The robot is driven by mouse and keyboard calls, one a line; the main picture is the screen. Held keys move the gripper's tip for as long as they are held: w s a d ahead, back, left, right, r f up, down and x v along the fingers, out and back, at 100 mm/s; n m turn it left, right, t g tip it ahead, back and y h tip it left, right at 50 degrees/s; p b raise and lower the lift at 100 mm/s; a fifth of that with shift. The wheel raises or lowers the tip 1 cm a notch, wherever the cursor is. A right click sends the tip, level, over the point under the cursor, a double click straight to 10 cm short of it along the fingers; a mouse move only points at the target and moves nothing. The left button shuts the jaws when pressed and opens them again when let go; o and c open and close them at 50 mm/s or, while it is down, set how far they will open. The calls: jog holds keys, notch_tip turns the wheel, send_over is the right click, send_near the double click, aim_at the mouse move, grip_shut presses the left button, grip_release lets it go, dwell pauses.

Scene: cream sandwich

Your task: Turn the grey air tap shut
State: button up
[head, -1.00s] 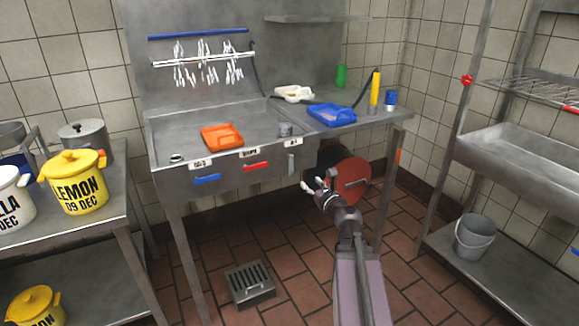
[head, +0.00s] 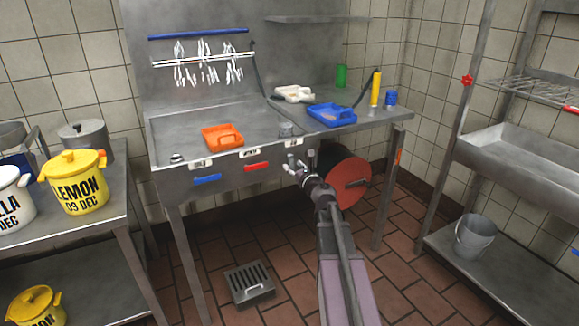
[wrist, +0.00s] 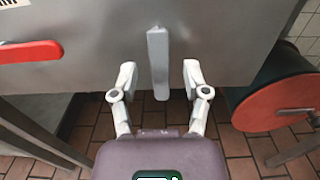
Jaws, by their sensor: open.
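The grey air tap (wrist: 157,62) is a flat grey lever on the steel front of the sink bench. It hangs straight down in the wrist view. My gripper (wrist: 159,76) is open, with one white finger on each side of the lever. A gap shows on both sides, and I see no contact. In the head view my gripper (head: 296,166) is at the right end of the bench front and largely covers the grey lever.
A red lever (wrist: 28,52) and a blue lever (head: 207,179) lie level to the left on the same front. A red-faced reel (wrist: 277,102) is close on the right, under the bench. The bench legs stand below, with tiled floor between.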

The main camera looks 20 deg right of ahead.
jog(key=shift+w, duration=0.7)
